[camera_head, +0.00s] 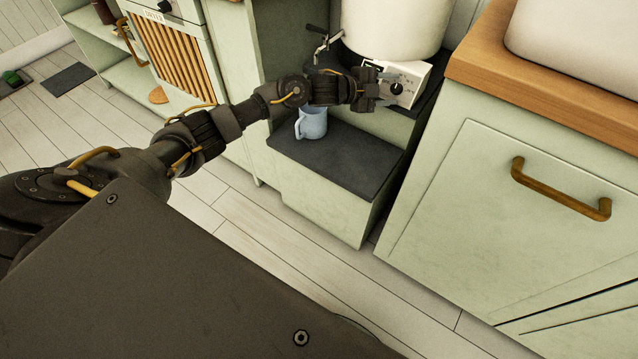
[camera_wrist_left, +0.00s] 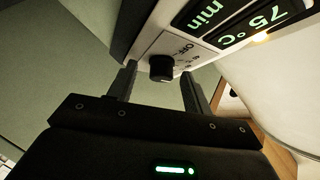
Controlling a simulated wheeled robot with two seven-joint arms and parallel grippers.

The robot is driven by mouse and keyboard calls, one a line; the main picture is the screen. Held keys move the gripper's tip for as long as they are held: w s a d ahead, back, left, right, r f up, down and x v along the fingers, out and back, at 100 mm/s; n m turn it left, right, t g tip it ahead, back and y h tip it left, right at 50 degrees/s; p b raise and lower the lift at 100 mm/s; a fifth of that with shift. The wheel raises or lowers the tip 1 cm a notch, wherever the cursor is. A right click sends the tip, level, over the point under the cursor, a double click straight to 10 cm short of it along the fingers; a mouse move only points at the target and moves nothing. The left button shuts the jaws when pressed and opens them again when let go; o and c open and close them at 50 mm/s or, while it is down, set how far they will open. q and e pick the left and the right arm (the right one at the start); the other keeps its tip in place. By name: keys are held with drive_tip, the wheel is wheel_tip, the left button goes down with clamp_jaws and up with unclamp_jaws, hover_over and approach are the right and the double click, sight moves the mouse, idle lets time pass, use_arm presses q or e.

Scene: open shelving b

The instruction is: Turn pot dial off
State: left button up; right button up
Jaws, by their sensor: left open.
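The pot (camera_head: 395,28) is a large white vessel on the dark shelf, with a white control panel (camera_head: 407,83) at its front base. The black dial (camera_head: 397,88) sits on that panel. In the left wrist view the dial (camera_wrist_left: 161,67) is upside down beside an "OFF" mark, under a green "75 °C" display (camera_wrist_left: 268,20). My left gripper (camera_head: 384,88) is at the panel, open. In the wrist view its fingers (camera_wrist_left: 157,84) stand apart on either side of the dial, and I cannot tell whether they touch it. My right gripper is out of view.
A light blue mug (camera_head: 311,123) stands on the lower dark step (camera_head: 345,160) below my left arm. A green cabinet with a wooden top (camera_head: 545,75) and a brown handle (camera_head: 560,190) is close on the right. Floor between is clear.

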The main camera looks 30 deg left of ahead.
use_arm(q)
drive_tip(key=p+v, duration=0.2)
drive_tip(key=v, duration=0.9)
drive_tip(key=s+f+n+g+y+p, duration=0.1)
drive_tip(key=s+f+n+y+p, duration=0.2)
drive_tip(key=s+f+n, duration=0.3)
drive_tip(key=s+d+f+n+g+y+p, duration=0.1)
drive_tip(key=s+f+n+y+p, duration=0.3)
drive_tip(key=s+f, duration=0.8)
wheel_tip(320, 180, down, 7)
drive_tip(key=n+g+y, duration=0.1)
drive_tip(key=n, duration=0.1)
drive_tip(key=shift+s+d+r+n+g, duration=0.25)
drive_tip(key=shift+s+d+n+g, duration=0.05)
drive_tip(key=shift+s+n, duration=0.1)
